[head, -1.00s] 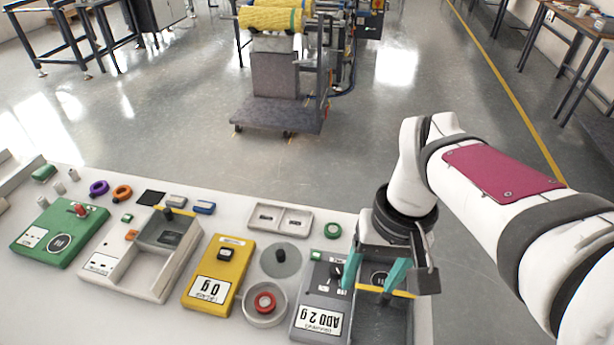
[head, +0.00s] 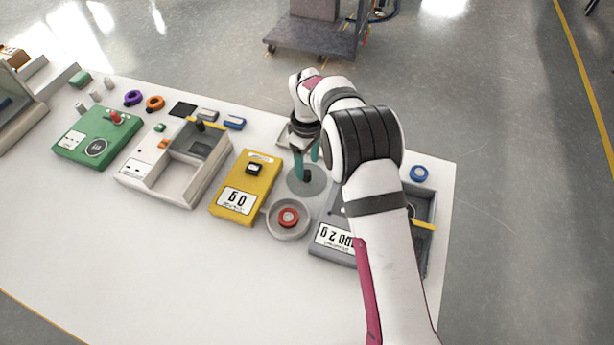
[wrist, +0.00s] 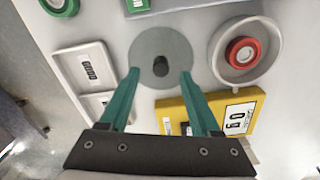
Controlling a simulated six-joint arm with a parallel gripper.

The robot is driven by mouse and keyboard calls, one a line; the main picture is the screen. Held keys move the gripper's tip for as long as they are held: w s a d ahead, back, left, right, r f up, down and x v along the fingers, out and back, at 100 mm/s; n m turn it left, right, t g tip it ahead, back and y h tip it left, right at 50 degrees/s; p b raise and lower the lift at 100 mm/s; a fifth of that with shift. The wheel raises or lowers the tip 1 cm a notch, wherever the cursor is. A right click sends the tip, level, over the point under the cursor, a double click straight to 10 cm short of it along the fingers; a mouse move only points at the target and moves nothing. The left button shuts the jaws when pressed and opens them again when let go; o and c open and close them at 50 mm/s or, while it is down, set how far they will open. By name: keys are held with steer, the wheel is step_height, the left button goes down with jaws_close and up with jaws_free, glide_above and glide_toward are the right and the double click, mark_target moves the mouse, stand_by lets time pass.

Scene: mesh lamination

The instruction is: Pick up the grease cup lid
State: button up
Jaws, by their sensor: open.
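The grease cup lid, a flat grey disc (head: 318,187) with a dark upright knob, lies on the white table behind the grease cup. It also shows in the wrist view (wrist: 147,48). The grease cup, a round grey bowl (head: 270,225), stands in front of it with a red ring (head: 288,217) inside. My gripper (head: 307,168) is open above the lid, with teal fingers pointing down. In the wrist view, the fingertips (wrist: 160,74) are on either side of the knob (wrist: 160,66), with nothing visibly held. My arm hides part of the area behind the lid.
A yellow scale (head: 240,185) stands left of the lid. A dark grey device (head: 335,238) is to the right, partly behind my arm. A pale two-slot tray (wrist: 80,65) lies close to the lid. A blue ring (head: 419,173) sits near the table's right edge.

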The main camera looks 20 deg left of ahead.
mark_target(307, 172)
step_height(307, 172, down, 4)
steer(key=shift+r, duration=0.1)
jaws_close()
